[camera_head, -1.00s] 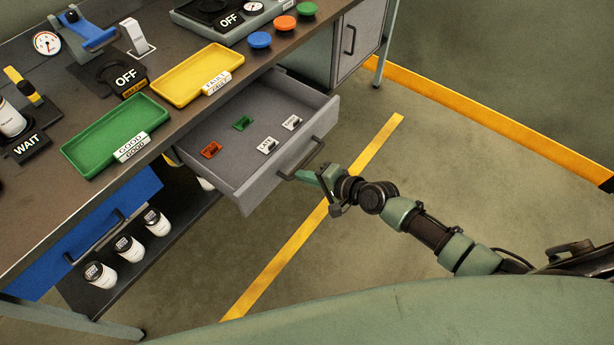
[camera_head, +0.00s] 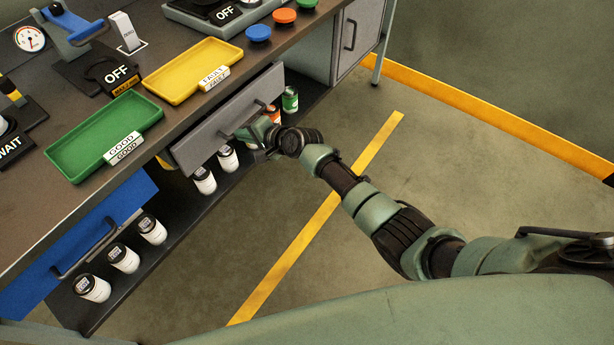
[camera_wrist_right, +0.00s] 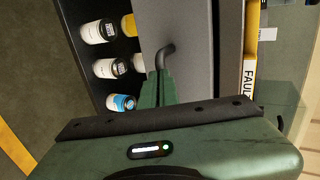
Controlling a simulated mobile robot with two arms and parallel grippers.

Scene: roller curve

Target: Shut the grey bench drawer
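The grey bench drawer (camera_head: 212,132) is under the bench top, its front close to the bench edge. Its inside is hidden, and I cannot tell whether a small gap is left. Its dark bar handle (camera_head: 240,122) runs across the front; the handle also shows in the right wrist view (camera_wrist_right: 167,49). My right gripper (camera_head: 262,130) is at the handle, and its green fingers (camera_wrist_right: 158,88) look closed around the bar in the wrist view. My left gripper is not in view.
A yellow tray (camera_head: 187,72) and a green tray (camera_head: 92,138) stand on the bench top above. A blue drawer (camera_head: 82,243) with a handle juts out at the lower left. Several jars stand on the lower shelf (camera_head: 178,240). The floor on the right is clear.

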